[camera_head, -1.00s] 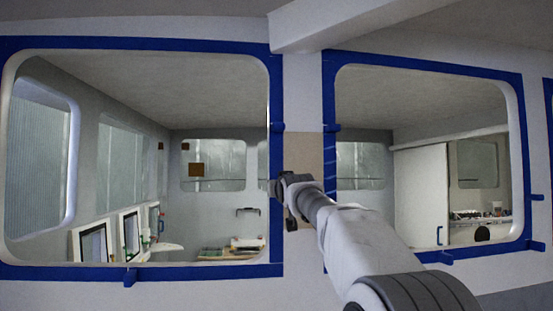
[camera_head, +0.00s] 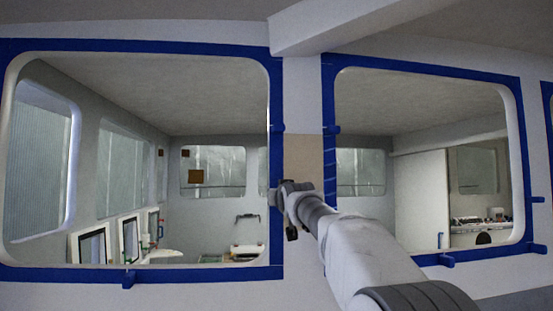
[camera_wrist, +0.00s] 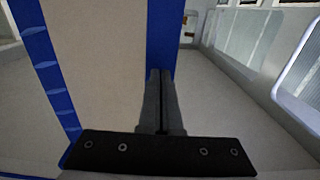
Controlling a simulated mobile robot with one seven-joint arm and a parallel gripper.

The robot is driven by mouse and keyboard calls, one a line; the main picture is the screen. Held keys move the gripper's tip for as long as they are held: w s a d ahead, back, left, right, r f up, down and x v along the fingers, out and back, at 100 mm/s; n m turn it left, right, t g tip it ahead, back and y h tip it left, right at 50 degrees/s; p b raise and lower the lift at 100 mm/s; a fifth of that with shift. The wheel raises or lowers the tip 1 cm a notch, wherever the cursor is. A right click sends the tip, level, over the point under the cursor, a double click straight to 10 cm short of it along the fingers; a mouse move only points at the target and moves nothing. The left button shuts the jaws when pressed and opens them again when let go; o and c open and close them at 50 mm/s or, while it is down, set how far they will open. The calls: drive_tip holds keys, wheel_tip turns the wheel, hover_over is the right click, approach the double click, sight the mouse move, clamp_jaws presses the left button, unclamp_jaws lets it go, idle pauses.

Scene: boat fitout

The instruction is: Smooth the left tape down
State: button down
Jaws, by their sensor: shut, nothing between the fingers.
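The left vertical tape strip (camera_head: 276,155) is blue and runs down the right side of the left window. In the head view it looks mostly flat, with a small blue tab at mid-height. My gripper (camera_head: 276,191) is at its lower part. In the wrist view, my shut, empty gripper (camera_wrist: 160,73) lies over the same strip (camera_wrist: 165,35), hiding part of it. I cannot tell whether the fingertips touch it. The right strip (camera_head: 330,165), beside the right window, has several light creases, also clear in the wrist view (camera_wrist: 45,65).
A beige panel (camera_head: 304,157) lies between the strips. Window openings on both sides show a cabin interior with framed screens (camera_head: 128,238) and a white door (camera_head: 420,200). A beam (camera_head: 345,22) juts overhead. Blue tabs stick out along the lower tape (camera_head: 128,278).

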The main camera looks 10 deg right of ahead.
sight(276, 228)
drive_tip(key=shift+w+f+b, duration=0.15)
drive_tip(key=shift+f+b, duration=1.2)
drive_tip(key=shift+f, duration=0.3)
wheel_tip(276, 228, down, 3)
drive_tip(key=shift+r+b, duration=0.15)
drive_tip(key=shift+b, duration=1)
drive_tip(key=shift+r, duration=0.1)
drive_tip(key=shift+f+b, duration=1.4)
drive_tip(key=shift+f, duration=0.25)
drive_tip(key=shift+f, duration=0.1)
